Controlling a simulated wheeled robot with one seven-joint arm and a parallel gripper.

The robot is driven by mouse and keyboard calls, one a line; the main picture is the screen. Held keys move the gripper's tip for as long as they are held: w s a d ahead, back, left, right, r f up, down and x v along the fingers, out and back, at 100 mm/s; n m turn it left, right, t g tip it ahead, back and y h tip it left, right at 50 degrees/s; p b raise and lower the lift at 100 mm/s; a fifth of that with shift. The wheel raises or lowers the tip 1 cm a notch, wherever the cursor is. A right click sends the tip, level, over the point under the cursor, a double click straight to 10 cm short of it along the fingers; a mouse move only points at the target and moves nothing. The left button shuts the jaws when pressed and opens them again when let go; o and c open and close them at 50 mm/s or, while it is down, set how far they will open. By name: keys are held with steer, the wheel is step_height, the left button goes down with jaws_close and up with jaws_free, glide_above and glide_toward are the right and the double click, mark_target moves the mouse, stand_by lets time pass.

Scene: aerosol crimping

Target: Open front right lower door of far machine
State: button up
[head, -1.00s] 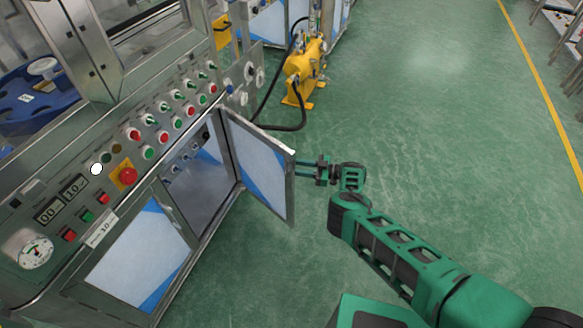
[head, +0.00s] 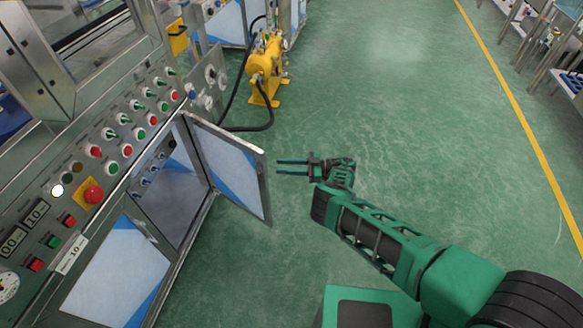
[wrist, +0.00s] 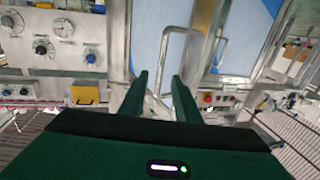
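The front right lower door (head: 234,172) of the machine stands swung open in the head view, a metal-framed panel with a blue and white face. The cabinet opening (head: 178,195) behind it shows an inner panel with small knobs. My gripper (head: 278,167) is just right of the door's free edge, its two parallel fingers pointing left and spread apart with nothing between them. In the wrist view the two green fingers (wrist: 161,95) are also apart. A metal bar handle (wrist: 182,50) on a blue panel shows beyond the fingers.
The control panel (head: 125,135) with buttons runs above the cabinet, and a closed lower door (head: 115,275) is to the left. A yellow pump (head: 265,70) with a black hose stands behind the open door. Green floor on the right is clear.

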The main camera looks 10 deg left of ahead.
steer(key=shift+w+d, duration=0.15)
steer(key=shift+d, duration=1.2)
